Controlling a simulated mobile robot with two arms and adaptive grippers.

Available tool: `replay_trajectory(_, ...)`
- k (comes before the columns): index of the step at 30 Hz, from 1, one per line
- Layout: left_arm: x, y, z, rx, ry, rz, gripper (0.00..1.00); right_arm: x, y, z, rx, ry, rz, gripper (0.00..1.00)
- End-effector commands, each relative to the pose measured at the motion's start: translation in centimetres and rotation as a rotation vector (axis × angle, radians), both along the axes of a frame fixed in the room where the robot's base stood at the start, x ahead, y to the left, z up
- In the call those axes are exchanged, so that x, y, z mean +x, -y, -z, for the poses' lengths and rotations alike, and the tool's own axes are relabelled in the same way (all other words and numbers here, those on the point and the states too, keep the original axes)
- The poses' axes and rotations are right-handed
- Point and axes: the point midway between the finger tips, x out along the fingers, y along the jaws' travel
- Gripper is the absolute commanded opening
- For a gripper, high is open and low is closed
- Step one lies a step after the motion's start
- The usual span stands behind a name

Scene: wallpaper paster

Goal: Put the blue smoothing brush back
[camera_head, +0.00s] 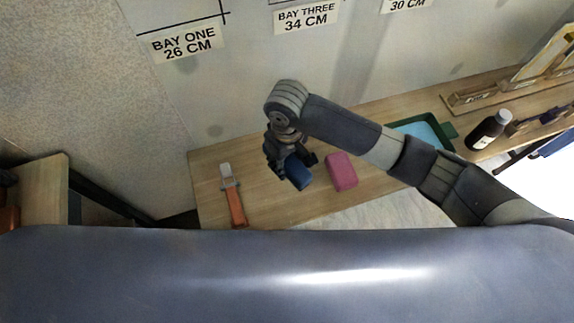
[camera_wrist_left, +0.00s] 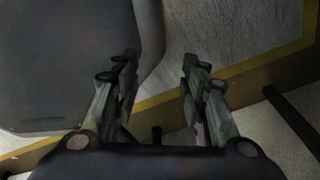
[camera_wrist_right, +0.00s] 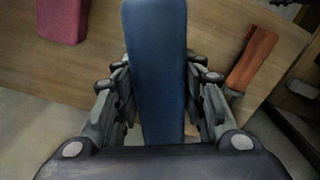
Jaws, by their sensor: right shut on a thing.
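The blue smoothing brush (camera_head: 298,174) is in my right gripper (camera_head: 291,172), over the left part of the wooden table. In the right wrist view the brush (camera_wrist_right: 157,70) runs lengthwise between the fingers of the right gripper (camera_wrist_right: 160,90), which are shut on it. I cannot tell whether the brush touches the table. My left gripper (camera_wrist_left: 160,70) shows only in the left wrist view; its fingers are apart with nothing between them.
A pink block (camera_head: 341,171) lies just right of the brush. An orange-handled tool (camera_head: 234,201) lies to the left. A green tray (camera_head: 440,129) with blue inside and a dark bottle (camera_head: 488,130) stand farther right. Wall labels mark bays above the table (camera_head: 265,195).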

Motion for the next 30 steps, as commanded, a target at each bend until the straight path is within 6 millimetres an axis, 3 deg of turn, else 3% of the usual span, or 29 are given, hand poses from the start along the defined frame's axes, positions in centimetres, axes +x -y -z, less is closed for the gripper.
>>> replay_trajectory(5,0.4,0.0,0.3,0.0,0.004,0.0,0.4,-0.1,0.1,2.5,-0.003,-0.004,0.0,0.13)
replay_trajectory(9,-1.0,-0.1,0.6,0.001,-0.013,0.0,0.4,-0.2,0.0,5.0,-0.003,-0.003,0.0,0.13)
replay_trajectory(15,-2.8,-0.2,0.8,0.004,-0.04,0.0,0.4,-0.1,0.0,6.6,0.0,0.0,-0.001,0.13)
replay_trajectory(23,-1.2,-0.1,1.1,0.002,-0.018,0.001,0.4,-0.1,0.0,9.9,-0.001,0.0,-0.001,0.13)
replay_trajectory(30,0.1,0.1,1.0,-0.001,0.004,0.001,0.4,-0.1,0.0,10.0,0.001,0.001,-0.001,0.13)
